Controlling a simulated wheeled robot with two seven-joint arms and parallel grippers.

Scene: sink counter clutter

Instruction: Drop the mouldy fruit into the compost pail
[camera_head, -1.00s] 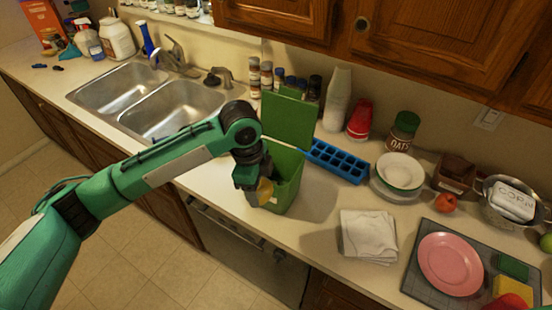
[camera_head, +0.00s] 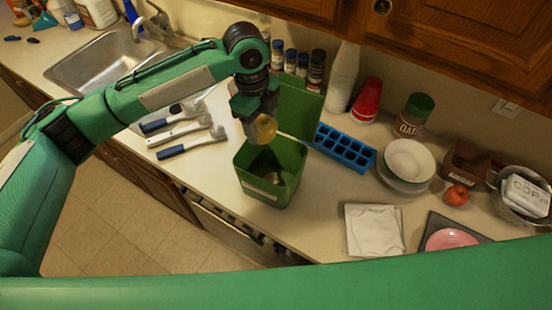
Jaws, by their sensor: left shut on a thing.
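The green compost pail (camera_head: 262,187) stands on the counter with its green lid (camera_head: 301,112) tipped up at the back. Something greyish shows inside it. My left gripper (camera_head: 259,117) is shut on a round yellowish fruit (camera_head: 266,128) and holds it above the pail, over its back part near the lid. The fruit is clear of the rim, and the gripper partly covers it. Any mould on it is too small to tell. My right gripper is not in view.
A blue ice-cube tray (camera_head: 344,147) lies right of the pail. Blue- and white-handled utensils (camera_head: 190,138) lie to its left, beside the sink (camera_head: 95,72). A folded white cloth (camera_head: 374,230), stacked bowls (camera_head: 408,163) and a red fruit (camera_head: 456,195) are farther right. A green arm link of mine crosses the bottom.

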